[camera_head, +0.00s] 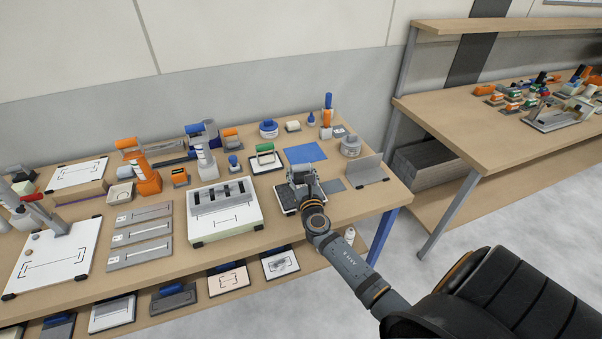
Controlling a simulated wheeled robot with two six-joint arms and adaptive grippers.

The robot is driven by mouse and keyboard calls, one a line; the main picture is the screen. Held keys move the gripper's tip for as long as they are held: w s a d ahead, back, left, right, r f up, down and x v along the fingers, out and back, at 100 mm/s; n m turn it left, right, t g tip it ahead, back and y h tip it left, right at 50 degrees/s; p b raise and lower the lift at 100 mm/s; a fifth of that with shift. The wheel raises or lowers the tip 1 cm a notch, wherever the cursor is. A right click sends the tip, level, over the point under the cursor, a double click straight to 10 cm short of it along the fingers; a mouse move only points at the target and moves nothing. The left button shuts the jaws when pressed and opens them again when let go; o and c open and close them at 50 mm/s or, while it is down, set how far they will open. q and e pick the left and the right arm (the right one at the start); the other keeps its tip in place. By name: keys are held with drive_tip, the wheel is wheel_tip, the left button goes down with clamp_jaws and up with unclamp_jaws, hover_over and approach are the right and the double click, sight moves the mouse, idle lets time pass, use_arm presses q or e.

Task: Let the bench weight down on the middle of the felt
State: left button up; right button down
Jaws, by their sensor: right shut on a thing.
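My right gripper (302,178) is over the right part of the near table, seen from above and behind. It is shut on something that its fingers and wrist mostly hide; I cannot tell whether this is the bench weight. A flat blue square (305,153), which looks like the felt, lies just behind the gripper with its visible surface bare. A small grey flat piece (333,185) lies to the gripper's right. My left gripper is not in view.
A dark-edged tray (285,204) lies under and left of the gripper. A grey round stacked piece (351,146) and an upright grey plate (368,168) stand to the right. A white slotted block (248,221) is at left. Tools crowd the table's left half.

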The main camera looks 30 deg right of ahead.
sight(301, 185)
drive_tip(key=shift+f+b, duration=1.7)
drive_tip(key=shift+f, duration=0.15)
drive_tip(key=shift+f+b, duration=0.5)
drive_tip(key=shift+f, duration=0.05)
drive_tip(key=shift+c, duration=1.8)
unclamp_jaws()
drive_tip(key=shift+s+f, duration=0.1)
drive_tip(key=shift+f, duration=0.15)
drive_tip(key=shift+s, duration=0.1)
drive_tip(key=v, duration=1.1)
drive_tip(key=shift+s+a+r, duration=0.15)
drive_tip(key=shift+s+a, duration=0.05)
drive_tip(key=shift+s, duration=0.1)
